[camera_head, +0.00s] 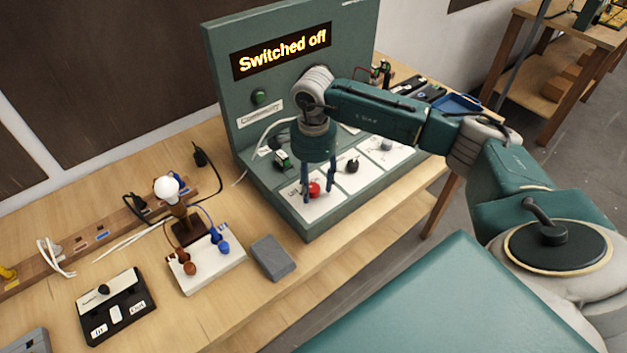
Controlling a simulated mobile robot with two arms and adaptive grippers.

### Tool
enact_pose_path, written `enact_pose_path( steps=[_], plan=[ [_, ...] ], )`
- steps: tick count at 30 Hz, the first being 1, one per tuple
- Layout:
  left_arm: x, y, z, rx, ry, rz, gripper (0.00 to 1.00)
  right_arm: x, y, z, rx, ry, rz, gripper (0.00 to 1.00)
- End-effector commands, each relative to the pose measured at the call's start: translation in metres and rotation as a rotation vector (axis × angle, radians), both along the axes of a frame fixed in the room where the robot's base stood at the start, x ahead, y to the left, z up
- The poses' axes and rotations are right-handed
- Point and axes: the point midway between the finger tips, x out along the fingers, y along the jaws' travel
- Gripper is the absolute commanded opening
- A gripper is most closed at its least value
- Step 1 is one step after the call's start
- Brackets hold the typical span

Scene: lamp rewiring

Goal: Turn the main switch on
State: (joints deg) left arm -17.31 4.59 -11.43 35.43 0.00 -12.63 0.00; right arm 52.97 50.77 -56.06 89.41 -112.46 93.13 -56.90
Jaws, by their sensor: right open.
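A green test panel (222,90) stands on the bench, with a lit display (282,50) reading "Switched off". On its sloped base a red knob (313,189) sits on a white plate (315,209), whose lettering is partly hidden. My right gripper (318,193) points down over this plate. Its two fingers are apart, one on each side of the red knob, and hold nothing. Whether they touch the knob I cannot tell. My left gripper is not in view.
To the right on the base are a black knob (351,166) and a grey knob (386,144). A lamp bulb (167,188), a white terminal board (210,264), a grey block (272,257) and a black switch box (117,309) lie to the left. The bench's front strip is clear.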

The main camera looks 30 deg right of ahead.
Motion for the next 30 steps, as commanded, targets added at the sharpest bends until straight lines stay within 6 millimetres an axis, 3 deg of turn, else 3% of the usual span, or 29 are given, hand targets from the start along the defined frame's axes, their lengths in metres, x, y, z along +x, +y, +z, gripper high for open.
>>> enact_pose_path(
  steps=[7,12,14,23,30],
  plan=[
    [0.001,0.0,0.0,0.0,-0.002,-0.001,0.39,0.0,0.0,-0.001,0.0,0.0,0.0,0.46],
    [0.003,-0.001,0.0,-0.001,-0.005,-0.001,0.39,0.0,0.0,-0.001,0.0,0.0,0.0,0.12],
    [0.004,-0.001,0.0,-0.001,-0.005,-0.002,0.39,0.0,0.0,0.0,-0.001,0.0,0.0,0.03],
    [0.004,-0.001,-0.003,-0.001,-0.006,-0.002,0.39,0.0,-0.001,-0.001,-0.002,-0.001,-0.025,0.03],
    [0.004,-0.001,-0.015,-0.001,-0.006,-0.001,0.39,0.001,-0.002,-0.002,-0.003,-0.003,-0.141,0.03]
  ],
)
